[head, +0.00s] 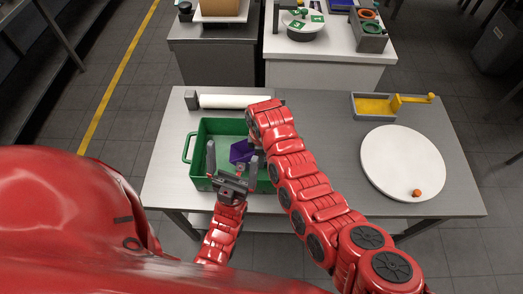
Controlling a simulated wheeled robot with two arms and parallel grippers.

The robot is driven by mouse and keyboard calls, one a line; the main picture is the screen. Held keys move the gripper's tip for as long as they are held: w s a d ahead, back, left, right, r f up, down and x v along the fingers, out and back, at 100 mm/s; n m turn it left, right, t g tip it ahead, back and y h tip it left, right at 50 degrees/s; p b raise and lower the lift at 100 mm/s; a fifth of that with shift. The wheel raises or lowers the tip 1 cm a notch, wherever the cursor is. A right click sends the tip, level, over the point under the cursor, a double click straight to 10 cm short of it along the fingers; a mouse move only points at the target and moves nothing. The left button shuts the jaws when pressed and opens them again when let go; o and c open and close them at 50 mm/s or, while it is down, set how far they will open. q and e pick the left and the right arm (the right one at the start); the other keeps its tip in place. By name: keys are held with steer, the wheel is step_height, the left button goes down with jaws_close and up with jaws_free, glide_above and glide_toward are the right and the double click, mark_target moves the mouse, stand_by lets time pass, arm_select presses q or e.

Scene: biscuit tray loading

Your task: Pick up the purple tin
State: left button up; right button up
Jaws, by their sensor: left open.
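The purple tin (239,152) is an angular purple shape inside the green crate (188,150), partly covered by my right arm. My left gripper (232,154) reaches over the crate's near side. Its two grey fingers are spread wide, with the tin showing between and just beyond them. I see no contact between the fingers and the tin. My right arm crosses from the lower right and its end hangs over the crate's far right part. The right gripper's fingers are hidden behind that arm.
A white roll (232,101) lies behind the crate on the grey table (325,117). At the right are a white round board (402,160) with a small orange object (416,193), and a yellow-filled tray (372,106) with a yellow handle. The table between the right arm and board is clear.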

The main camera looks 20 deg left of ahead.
jaws_close()
stand_by(1.3)
